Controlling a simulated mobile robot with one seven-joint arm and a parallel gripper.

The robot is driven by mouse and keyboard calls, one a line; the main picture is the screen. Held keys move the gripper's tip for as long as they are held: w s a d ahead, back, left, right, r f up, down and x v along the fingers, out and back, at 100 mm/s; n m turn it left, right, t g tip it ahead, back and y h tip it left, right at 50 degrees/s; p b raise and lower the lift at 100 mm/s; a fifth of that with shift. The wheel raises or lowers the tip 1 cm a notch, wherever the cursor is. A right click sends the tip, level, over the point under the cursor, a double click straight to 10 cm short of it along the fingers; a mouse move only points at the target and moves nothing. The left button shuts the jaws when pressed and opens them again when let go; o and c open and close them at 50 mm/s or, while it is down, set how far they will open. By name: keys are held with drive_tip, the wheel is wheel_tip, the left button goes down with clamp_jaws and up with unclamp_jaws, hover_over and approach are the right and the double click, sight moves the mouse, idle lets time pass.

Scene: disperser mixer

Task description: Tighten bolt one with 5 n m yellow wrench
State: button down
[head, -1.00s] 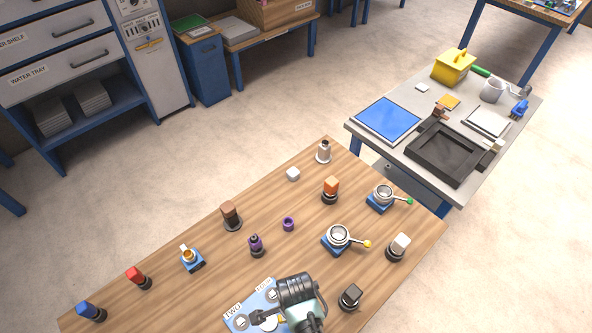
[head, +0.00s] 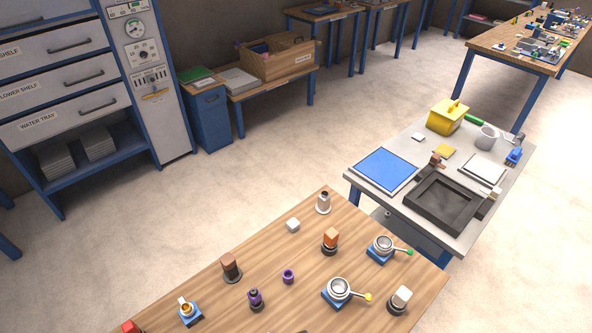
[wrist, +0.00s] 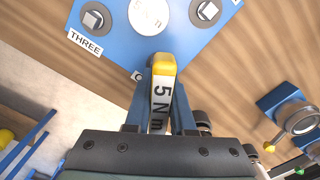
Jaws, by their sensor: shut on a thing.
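My gripper (wrist: 160,92) is shut on the 5 Nm yellow wrench (wrist: 161,70) in the wrist view. The wrench has a yellow end and a white band with "5 Nm" on it. Its yellow end overlaps the near edge of the blue plate (wrist: 140,52); I cannot tell whether it touches. The plate carries a bolt beside the label THREE (wrist: 93,18) and another bolt at the upper right (wrist: 208,10). A pale round disc (wrist: 150,12) lies between them. The label ONE is not readable here, so I cannot tell which bolt is bolt one. The head view shows neither gripper nor plate.
The wooden table (head: 225,305) holds several small stands and coloured blocks. A blue base with a ring and yellow-knobbed lever (head: 340,290) stands nearby, also in the wrist view (wrist: 290,112). A grey table (head: 430,150) with a black tray stands beyond. Floor between is clear.

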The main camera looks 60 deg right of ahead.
drive_tip(key=m+p, duration=0.1)
drive_tip(key=m, duration=0.1)
drive_tip(key=shift+s+m, duration=0.1)
drive_tip(key=shift+m, duration=0.3)
drive_tip(key=shift+a+f+m+p, duration=0.1)
drive_tip(key=shift+m+p, duration=0.2)
drive_tip(key=shift+m, duration=1.2)
drive_tip(key=c, duration=0.7)
unclamp_jaws()
wheel_tip(320, 180, up, 5)
drive_tip(key=p, duration=0.4)
drive_tip(key=shift+f+p, duration=0.1)
drive_tip(key=shift+p, duration=0.3)
drive_tip(key=shift+f, duration=0.1)
